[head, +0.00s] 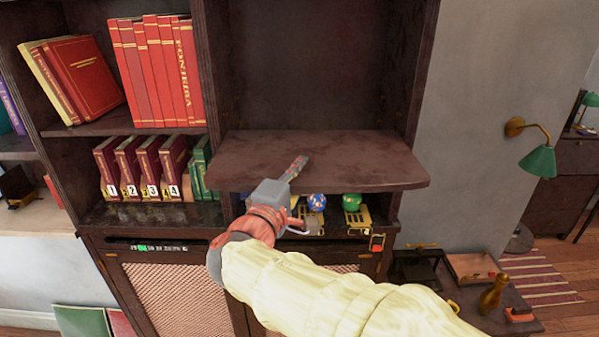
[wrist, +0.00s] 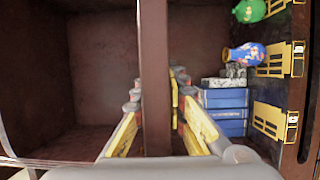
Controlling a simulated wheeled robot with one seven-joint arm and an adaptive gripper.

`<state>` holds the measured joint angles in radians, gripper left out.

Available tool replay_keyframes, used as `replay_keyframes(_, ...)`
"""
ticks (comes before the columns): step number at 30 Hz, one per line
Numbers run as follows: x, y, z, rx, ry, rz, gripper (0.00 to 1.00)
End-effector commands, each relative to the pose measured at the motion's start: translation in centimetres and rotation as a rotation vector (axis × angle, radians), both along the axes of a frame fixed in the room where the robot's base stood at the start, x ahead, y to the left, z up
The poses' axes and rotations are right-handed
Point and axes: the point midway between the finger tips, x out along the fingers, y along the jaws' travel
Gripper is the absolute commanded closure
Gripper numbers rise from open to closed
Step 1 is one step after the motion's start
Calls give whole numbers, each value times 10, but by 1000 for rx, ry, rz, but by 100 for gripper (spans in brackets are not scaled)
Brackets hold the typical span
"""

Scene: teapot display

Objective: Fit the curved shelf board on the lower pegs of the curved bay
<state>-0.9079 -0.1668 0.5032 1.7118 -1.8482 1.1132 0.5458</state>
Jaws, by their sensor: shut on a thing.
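The curved shelf board (head: 345,160) is dark brown with a bowed front edge and lies about level in the opening of the curved bay (head: 320,60). Its front part sticks out past the bay's uprights. My gripper (head: 292,170) is shut on the board's front edge, left of the middle. In the wrist view the board (wrist: 155,45) shows edge-on as a strip between the yellow finger pads of my gripper (wrist: 157,95). The lower pegs cannot be made out. Whether the board touches them or the side walls cannot be told.
Below the board stand a blue patterned vase (wrist: 246,54), a green vase (wrist: 250,10), blue books (wrist: 222,110) and yellow stands (wrist: 268,120). A green wall lamp (head: 538,160) is at right. The bay above the board is empty.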

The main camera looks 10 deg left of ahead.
Motion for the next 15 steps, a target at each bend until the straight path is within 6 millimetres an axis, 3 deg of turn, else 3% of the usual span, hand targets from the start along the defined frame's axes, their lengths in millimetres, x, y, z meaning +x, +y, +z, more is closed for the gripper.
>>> replay_keyframes(15, 10, 2, 4, 2, -5, 1, 100)
